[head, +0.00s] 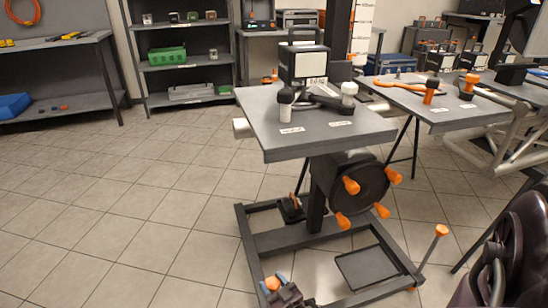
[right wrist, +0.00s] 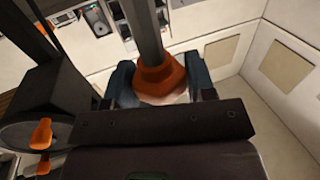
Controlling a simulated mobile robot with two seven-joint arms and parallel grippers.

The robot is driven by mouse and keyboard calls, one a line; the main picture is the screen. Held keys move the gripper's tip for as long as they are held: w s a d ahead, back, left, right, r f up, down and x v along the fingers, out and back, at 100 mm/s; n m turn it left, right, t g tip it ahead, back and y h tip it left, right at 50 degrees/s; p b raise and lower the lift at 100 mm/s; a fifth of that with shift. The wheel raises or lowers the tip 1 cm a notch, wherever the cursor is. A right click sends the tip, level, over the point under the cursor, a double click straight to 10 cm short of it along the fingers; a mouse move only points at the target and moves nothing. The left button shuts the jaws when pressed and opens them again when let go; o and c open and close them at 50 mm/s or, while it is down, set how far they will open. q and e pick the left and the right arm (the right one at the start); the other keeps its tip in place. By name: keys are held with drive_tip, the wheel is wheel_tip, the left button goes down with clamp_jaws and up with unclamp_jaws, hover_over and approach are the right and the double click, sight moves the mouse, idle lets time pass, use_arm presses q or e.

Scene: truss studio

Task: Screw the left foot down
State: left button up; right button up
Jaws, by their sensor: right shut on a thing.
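The stand's base frame (head: 252,258) is dark metal and sits low on the tiled floor. At its near left corner is the left foot's orange knob (head: 272,283). My right gripper (head: 273,287) is at that knob, at the bottom edge of the head view. In the right wrist view its blue fingers (right wrist: 163,82) are shut on the flared orange knob (right wrist: 160,72), with a grey rod (right wrist: 146,28) rising from it. The foot's lower end is hidden. My left gripper is not in view.
Another orange knob on a tilted rod (head: 441,230) is at the base's right corner. A dark wheel with orange handles (head: 360,186) hangs under the grey tabletop (head: 270,110). A black plate (head: 366,268) lies inside the base. Floor to the left (head: 130,210) is clear.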

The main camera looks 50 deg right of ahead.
drive_tip(key=shift+f+m+h, duration=0.1)
drive_tip(key=shift+m+h, duration=0.2)
drive_tip(key=shift+h, duration=0.2)
drive_tip(key=o, duration=0.9)
drive_tip(key=shift+s, duration=0.15)
